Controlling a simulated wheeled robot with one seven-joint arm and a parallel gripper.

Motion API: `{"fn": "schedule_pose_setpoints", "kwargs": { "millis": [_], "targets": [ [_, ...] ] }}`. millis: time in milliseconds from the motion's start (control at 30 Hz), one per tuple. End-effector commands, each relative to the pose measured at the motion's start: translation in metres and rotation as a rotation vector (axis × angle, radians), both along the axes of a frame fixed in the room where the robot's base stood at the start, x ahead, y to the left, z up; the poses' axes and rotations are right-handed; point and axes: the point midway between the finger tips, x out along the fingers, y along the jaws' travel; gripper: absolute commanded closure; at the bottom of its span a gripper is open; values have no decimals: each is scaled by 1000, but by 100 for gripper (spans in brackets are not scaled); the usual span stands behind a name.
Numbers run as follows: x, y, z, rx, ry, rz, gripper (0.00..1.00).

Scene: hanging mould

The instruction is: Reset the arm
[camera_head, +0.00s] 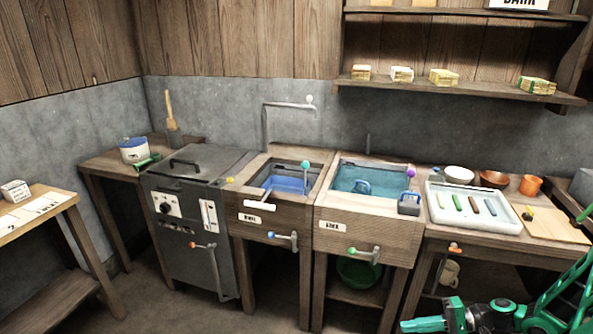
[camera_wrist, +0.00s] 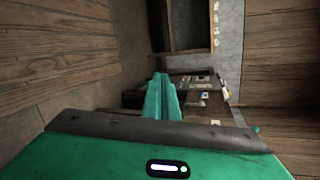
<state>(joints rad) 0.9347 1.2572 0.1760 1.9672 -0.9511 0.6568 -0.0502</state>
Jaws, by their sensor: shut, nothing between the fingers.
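My gripper shows in the wrist view (camera_wrist: 160,82) with its green fingers together and nothing between them. In the head view my gripper (camera_head: 408,326) is at the bottom edge, right of centre, low in front of the workbenches. My green and black arm reaches in from the lower right. The gripper looks apart from the benches and the things on them. Part of the arm is cut off by the picture edge.
Two wooden sink tubs with water, one left (camera_head: 285,183) and one right (camera_head: 375,180), stand in the middle beside a grey metal machine (camera_head: 190,220). A white tray (camera_head: 473,207) with coloured sticks lies on the right bench. The floor (camera_head: 205,312) in front is clear.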

Motion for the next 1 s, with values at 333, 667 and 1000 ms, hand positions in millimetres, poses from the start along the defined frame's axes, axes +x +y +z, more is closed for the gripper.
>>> {"fn": "schedule_pose_setpoints", "kwargs": {
  "millis": [333,667,1000],
  "targets": [
    [-23,-27,50,-308,96,155,100],
    [-47,-51,112,-583,169,227,100],
    [-80,-68,186,-837,221,226,100]
  ]
}}
